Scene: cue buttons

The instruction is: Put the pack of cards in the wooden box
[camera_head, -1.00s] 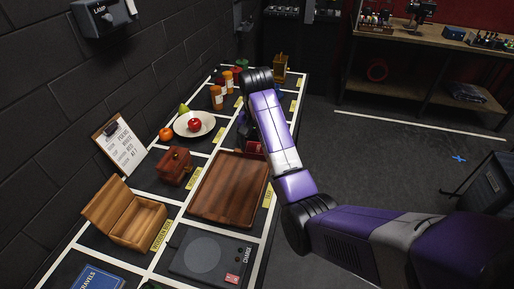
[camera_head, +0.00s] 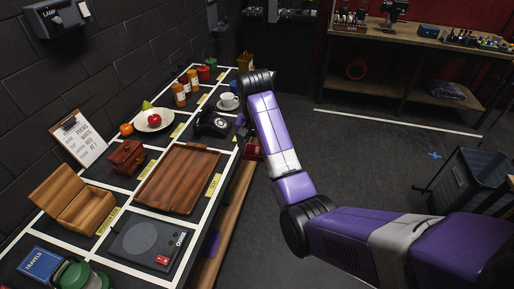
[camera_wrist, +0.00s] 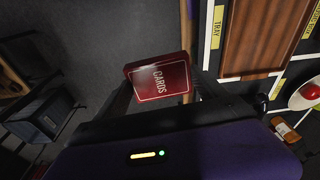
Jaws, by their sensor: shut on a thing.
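A red pack of cards (camera_wrist: 158,78) with the word CARDS on it is held between the fingers of my gripper (camera_wrist: 160,92) in the wrist view. In the head view the pack (camera_head: 252,149) shows as a small red shape beside my arm, out past the table's right edge, and the fingers are mostly hidden. The wooden box (camera_head: 84,205) stands on the left part of the table with its lid raised. Its inside is open to view and looks empty. My gripper is well to the right of the box, beyond the tray.
A wooden tray (camera_head: 180,180) lies between the pack and the box. A charging pad (camera_head: 148,243), a small brown chest (camera_head: 127,157), a black telephone (camera_head: 210,124) and a plate with an apple (camera_head: 154,120) stand nearby. A dark wall borders the table's left side.

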